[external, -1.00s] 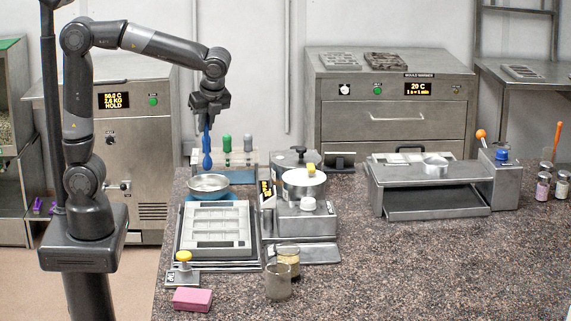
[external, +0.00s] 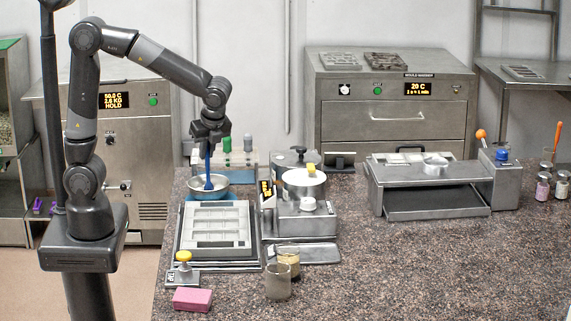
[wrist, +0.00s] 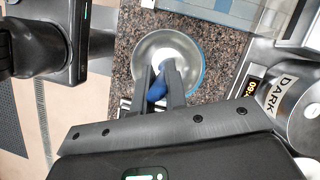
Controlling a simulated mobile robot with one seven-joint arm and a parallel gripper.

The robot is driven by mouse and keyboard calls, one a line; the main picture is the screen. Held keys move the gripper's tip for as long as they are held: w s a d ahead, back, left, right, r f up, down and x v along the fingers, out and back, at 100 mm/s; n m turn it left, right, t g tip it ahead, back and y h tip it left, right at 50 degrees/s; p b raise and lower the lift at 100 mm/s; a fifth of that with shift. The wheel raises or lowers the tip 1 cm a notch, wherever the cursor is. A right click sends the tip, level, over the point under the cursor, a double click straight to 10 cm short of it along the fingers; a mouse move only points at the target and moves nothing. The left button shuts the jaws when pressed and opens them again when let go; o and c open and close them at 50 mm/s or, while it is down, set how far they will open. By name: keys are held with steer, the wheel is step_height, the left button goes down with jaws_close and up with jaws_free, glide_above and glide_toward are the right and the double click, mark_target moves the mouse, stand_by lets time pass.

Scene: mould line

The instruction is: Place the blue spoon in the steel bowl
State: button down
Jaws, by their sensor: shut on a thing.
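The blue spoon (external: 208,168) hangs upright from my gripper (external: 209,140), which is shut on its upper end. The spoon's lower end is inside the outline of the steel bowl (external: 220,190) in the external view; I cannot tell whether it touches the bottom. The bowl stands on the counter behind the mould tray, with a blue edge at its base. In the wrist view my gripper (wrist: 161,100) holds the spoon (wrist: 157,88) over the bowl (wrist: 143,55); the fingers hide part of both.
A rack (external: 252,158) with green and grey-handled tools stands just behind the bowl. A steel pot (external: 303,186) is to its right and the mould tray (external: 216,230) in front. A pink block (external: 192,299) lies at the counter's front. The counter's right front is clear.

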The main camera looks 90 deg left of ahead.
steer(key=c, duration=1.4)
jaws_free()
steer(key=shift+o, duration=0.2)
steer(key=shift+d, duration=0.1)
steer(key=d, duration=0.1)
steer(key=w+d, duration=0.1)
steer(key=d, duration=0.1)
steer(key=shift+w+d, duration=0.1)
steer(key=shift+w, duration=0.25)
